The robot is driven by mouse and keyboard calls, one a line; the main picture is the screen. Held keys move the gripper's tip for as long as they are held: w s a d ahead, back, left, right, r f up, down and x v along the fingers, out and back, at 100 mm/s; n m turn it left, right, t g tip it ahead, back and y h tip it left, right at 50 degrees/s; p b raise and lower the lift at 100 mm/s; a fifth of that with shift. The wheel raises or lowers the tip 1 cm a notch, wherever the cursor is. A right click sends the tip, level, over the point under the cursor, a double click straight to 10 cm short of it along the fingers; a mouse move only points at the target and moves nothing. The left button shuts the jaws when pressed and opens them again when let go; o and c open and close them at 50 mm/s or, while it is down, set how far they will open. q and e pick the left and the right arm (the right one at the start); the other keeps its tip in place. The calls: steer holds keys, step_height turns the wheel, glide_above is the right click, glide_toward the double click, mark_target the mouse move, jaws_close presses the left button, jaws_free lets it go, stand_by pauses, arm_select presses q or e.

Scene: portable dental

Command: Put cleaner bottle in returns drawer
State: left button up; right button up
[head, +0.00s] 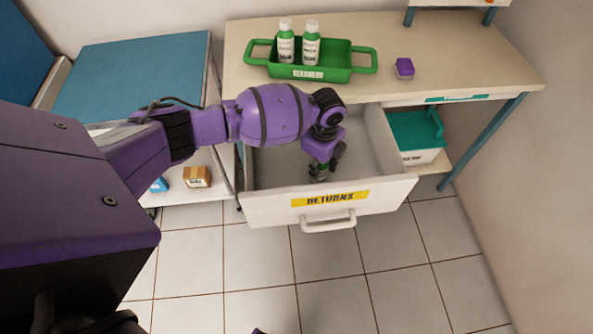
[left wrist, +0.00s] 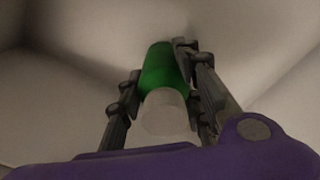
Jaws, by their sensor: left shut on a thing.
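The cleaner bottle (left wrist: 160,72), green with a whitish cap, is between the fingers of my left gripper (left wrist: 158,92) in the left wrist view. My left gripper (head: 321,174) is shut on it and points down inside the open returns drawer (head: 390,190) in the head view. The drawer has a white front with a yellow label and a handle. The gripper mostly hides the bottle in the head view, and I cannot tell if the bottle touches the drawer floor. My right gripper is not in view.
A green tray (head: 343,75) with two white-capped green bottles (head: 298,48) stands on the desk (head: 440,60). A purple item (head: 404,68) lies to its right. A teal and white bin (head: 420,140) sits right of the drawer. A blue-topped cart (head: 130,75) stands at left.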

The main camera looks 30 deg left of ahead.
arm_select(q)
steer(key=shift+w+r, duration=0.15)
steer(key=shift+r, duration=0.05)
steer(key=shift+f, duration=0.15)
steer(key=o, duration=1.3)
step_height(320, 180, up, 12)
steer(key=shift+r+p, duration=0.15)
steer(key=shift+p, duration=0.5)
